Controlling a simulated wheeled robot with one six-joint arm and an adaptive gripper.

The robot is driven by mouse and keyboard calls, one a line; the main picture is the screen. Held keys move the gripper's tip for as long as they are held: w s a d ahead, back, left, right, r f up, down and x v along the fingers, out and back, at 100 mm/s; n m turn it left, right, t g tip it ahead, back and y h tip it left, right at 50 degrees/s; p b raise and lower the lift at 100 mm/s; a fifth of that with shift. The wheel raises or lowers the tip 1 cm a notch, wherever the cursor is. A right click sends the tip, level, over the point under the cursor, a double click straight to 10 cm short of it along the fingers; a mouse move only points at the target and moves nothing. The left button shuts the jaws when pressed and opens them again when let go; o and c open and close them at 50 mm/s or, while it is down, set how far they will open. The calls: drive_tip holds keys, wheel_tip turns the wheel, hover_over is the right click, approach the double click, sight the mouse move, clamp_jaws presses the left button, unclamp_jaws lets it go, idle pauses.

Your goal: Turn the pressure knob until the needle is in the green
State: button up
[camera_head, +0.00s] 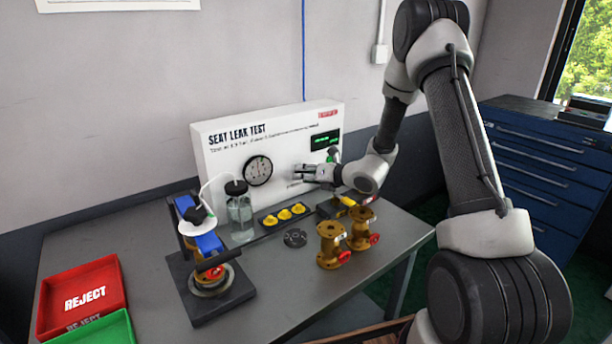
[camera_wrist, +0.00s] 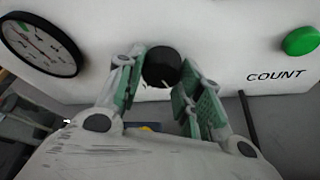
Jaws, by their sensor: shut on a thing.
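The pressure knob (camera_wrist: 161,67) is a round black knob with a light mark at its lower edge, on the white front of the seat leak test panel (camera_head: 225,162). My gripper (camera_wrist: 160,80) is at the panel with its green-padded fingers on either side of the knob, shut on it. In the head view my gripper (camera_head: 299,172) hides the knob. The gauge (camera_head: 258,171) is a round dial left of the knob. It also shows at the upper left of the wrist view (camera_wrist: 40,42).
A green button (camera_wrist: 300,41) sits right of the knob above the word COUNT. A clear bottle (camera_head: 240,217), yellow caps in a tray (camera_head: 285,215), brass valves (camera_head: 332,245) and a blue clamp fixture (camera_head: 208,243) stand on the table. A red reject bin (camera_head: 55,292) is at left.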

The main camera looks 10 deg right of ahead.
drive_tip(key=o, duration=1)
drive_tip(key=shift+o, duration=0.2)
drive_tip(key=v, duration=1.2)
